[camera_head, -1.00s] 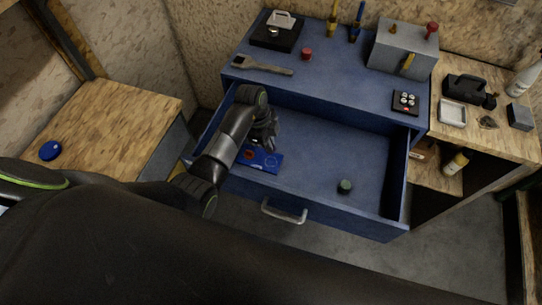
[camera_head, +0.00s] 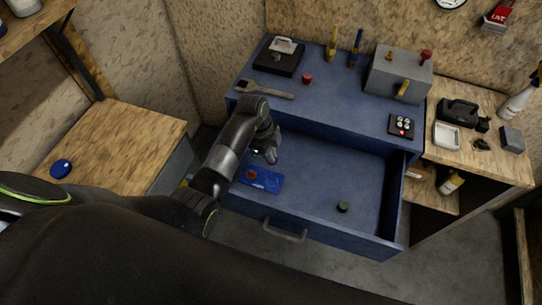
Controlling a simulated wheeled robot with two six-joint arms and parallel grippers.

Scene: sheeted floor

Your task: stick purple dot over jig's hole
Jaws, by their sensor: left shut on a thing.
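My left gripper (camera_head: 266,152) hangs over the left part of the open blue drawer, just above and beyond a blue card (camera_head: 268,183). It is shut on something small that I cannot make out. The card lies flat on the drawer floor and carries a red round spot (camera_head: 252,174) near its left end. I see no clearly purple dot. I cannot tell for sure which thing is the jig; a black block (camera_head: 279,57) with a white handle-like piece stands at the back left of the blue cabinet top. My right gripper is not in view.
A dark green round thing (camera_head: 343,207) sits in the drawer (camera_head: 330,180). On the cabinet top are a brush (camera_head: 265,90), a red cylinder (camera_head: 307,79), a grey box (camera_head: 398,75) and a black pad (camera_head: 401,125) with pale buttons. A wooden bench (camera_head: 115,145) at left holds a blue disc.

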